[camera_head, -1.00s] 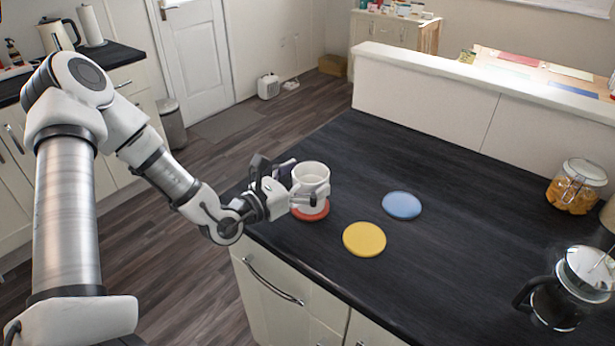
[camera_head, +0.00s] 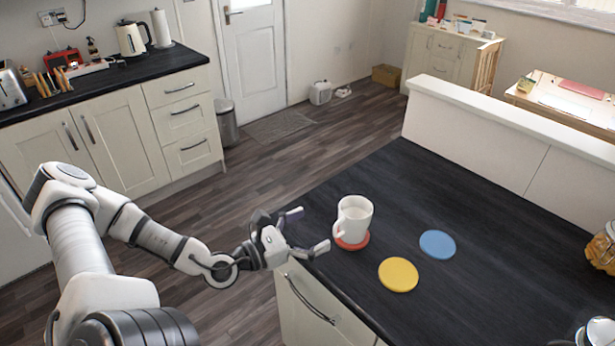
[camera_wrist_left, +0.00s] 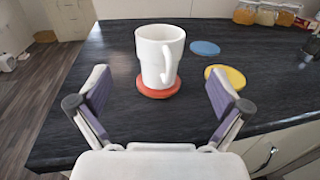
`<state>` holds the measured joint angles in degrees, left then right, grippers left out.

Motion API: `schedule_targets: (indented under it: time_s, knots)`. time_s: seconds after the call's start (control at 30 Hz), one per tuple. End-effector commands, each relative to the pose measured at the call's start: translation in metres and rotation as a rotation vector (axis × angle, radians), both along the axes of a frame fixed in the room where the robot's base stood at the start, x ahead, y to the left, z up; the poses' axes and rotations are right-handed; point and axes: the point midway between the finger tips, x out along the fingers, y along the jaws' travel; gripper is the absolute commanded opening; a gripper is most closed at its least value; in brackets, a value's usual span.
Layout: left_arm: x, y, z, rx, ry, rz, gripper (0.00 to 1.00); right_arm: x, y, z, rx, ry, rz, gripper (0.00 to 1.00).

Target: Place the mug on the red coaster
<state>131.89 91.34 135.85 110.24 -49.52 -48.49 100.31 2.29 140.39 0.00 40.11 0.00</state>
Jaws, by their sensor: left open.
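The white mug (camera_head: 354,218) stands upright on the red coaster (camera_head: 352,243) on the dark worktop. The left wrist view also shows the mug (camera_wrist_left: 159,55) on the red coaster (camera_wrist_left: 158,88), with its handle toward the right. My left gripper (camera_head: 308,230) is open and empty, to the left of the mug and apart from it. In the left wrist view its two fingers are spread wide, with the mug beyond them. My right gripper is not in view.
A yellow coaster (camera_head: 398,275) and a blue coaster (camera_head: 437,244) lie to the right of the mug. A jar (camera_head: 603,246) stands at the right edge. A low white partition (camera_head: 490,120) runs along the worktop's back. The worktop between is clear.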

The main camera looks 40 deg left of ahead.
Motion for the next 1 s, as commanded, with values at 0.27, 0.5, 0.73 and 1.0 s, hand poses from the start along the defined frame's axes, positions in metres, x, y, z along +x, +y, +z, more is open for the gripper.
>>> schedule_targets:
  time_s: [0.27, 0.5, 0.73, 1.0]
  knots:
    - [-0.026, -0.055, -0.013, 0.132, 0.055, -0.3, 1.0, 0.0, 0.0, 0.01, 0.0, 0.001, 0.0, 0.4]
    - [-0.178, -0.134, -0.122, 0.765, 0.384, -1.35, 1.0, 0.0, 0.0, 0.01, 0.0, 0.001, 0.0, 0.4]
    - [-0.212, -0.072, -0.194, 1.665, 0.278, -1.992, 1.0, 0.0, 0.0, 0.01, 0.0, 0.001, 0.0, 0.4]
    - [-0.179, -0.114, -0.215, 2.061, -0.232, -2.045, 1.0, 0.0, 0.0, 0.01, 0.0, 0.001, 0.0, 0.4]
